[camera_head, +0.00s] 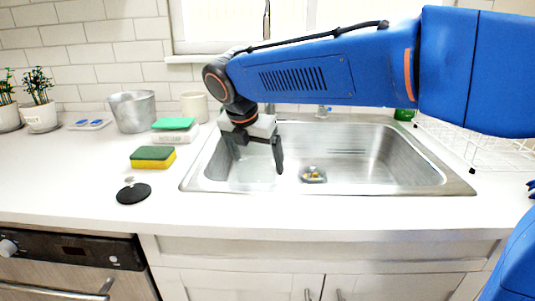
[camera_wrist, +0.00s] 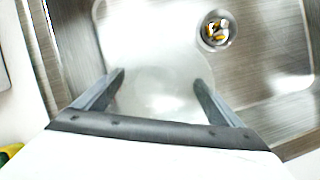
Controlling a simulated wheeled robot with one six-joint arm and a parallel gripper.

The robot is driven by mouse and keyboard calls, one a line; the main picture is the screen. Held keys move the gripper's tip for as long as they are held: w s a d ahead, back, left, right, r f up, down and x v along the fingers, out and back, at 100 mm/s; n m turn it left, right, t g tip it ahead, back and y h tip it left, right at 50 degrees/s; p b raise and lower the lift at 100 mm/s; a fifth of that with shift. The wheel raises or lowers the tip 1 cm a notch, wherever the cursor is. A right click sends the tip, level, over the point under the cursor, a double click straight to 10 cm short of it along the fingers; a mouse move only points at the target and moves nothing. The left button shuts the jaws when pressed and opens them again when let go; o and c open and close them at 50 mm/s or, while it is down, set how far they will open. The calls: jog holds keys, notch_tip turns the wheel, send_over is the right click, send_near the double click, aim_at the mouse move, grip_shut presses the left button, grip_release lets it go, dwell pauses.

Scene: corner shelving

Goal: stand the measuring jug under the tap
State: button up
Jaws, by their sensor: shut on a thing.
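The measuring jug (camera_head: 257,176) is clear and hard to make out. It is low in the left part of the sink, between the fingers of my gripper (camera_head: 256,162). In the wrist view the see-through jug (camera_wrist: 165,92) fills the space between the two dark fingers of my gripper (camera_wrist: 159,78), which is shut on it. I cannot tell whether its base touches the sink floor. The tap (camera_head: 267,18) is a thin upright pipe in front of the window; my arm hides its middle part.
The steel sink (camera_head: 400,160) has a drain (camera_head: 313,174) with yellowish bits in it, also in the wrist view (camera_wrist: 216,30). A sponge (camera_head: 153,158), a black disc (camera_head: 134,193) and a metal pot (camera_head: 132,111) are left. A white wire rack (camera_head: 485,145) is right.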

aim_at(242, 160)
jog(key=shift+w+d, duration=0.4)
jog(key=shift+w, duration=0.45)
jog(key=shift+w+d, duration=0.35)
jog(key=shift+w, duration=0.5)
jog(key=w, duration=0.1)
jog(key=d, duration=0.1)
jog(key=w, duration=0.1)
jog(key=shift+w+d+f, duration=0.15)
jog(key=shift+w+f, duration=0.15)
jog(key=shift+w, duration=0.05)
jog(key=shift+f, duration=0.3)
jog(key=shift+f, duration=0.1)
jog(key=o, duration=0.9)
jog(key=shift+s, duration=0.1)
jog(key=v, duration=0.5)
jog(key=shift+s+a+r, duration=0.25)
jog(key=shift+s, duration=0.05)
jog(key=s+a, duration=0.1)
jog(key=s, duration=0.2)
jog(key=s+a, duration=0.2)
jog(key=s, duration=0.2)
jog(key=s+a, duration=0.1)
jog(key=s, duration=0.2)
jog(key=shift+s+a+f, duration=0.15)
jog(key=shift+a, duration=0.15)
